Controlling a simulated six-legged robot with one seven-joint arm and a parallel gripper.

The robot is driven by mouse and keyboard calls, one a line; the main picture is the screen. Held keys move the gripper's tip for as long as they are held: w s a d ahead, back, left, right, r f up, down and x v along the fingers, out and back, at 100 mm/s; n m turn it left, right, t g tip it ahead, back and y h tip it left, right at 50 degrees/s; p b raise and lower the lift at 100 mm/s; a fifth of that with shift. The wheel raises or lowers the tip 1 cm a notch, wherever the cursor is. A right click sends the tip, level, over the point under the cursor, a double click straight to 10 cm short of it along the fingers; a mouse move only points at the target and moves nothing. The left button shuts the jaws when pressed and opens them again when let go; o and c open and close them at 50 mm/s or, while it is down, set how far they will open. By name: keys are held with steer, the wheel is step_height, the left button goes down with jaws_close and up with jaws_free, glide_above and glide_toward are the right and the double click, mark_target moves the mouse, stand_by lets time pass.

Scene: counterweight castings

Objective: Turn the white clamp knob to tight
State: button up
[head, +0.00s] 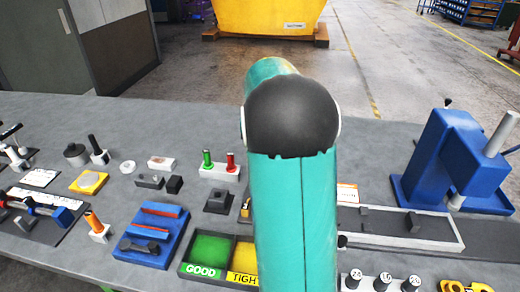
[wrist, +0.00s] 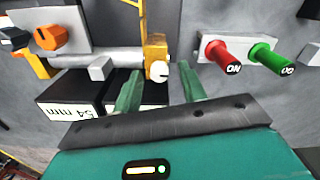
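The white clamp knob (wrist: 158,71) shows in the wrist view as a small round white end below a brass-yellow block (wrist: 155,48). My gripper (wrist: 160,76) is open, with one green finger on each side of the knob. The knob lies between the fingertips in the picture; I cannot tell whether either finger touches it. In the head view my own teal arm hides the knob and the gripper. The knob's turn position cannot be read.
Red (wrist: 222,55) and green (wrist: 270,57) pegs stand right of my gripper in the wrist view. An orange knob (wrist: 50,36), a grey block (wrist: 100,68) and black labelled blocks (wrist: 75,110) are left. A blue press (head: 445,160) stands at the bench's right.

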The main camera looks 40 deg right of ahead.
step_height(320, 180, up, 14)
stand_by(0.7)
steer(key=shift+a, duration=0.1)
stand_by(0.3)
steer(key=s+a+r+n+t, duration=0.1)
steer(key=s+a+n, duration=0.15)
steer(key=a, duration=0.65)
steer(key=s+a+n+t, duration=0.15)
steer(key=s+a, duration=0.25)
steer(key=a, duration=0.6)
steer(key=s+a+f+n+t, duration=0.3)
steer(key=s+a+f, duration=0.4)
steer(key=s+a, duration=0.3)
steer(key=shift+s+a+n, duration=0.15)
steer(key=shift+a+n, duration=0.15)
steer(key=shift+a, duration=0.95)
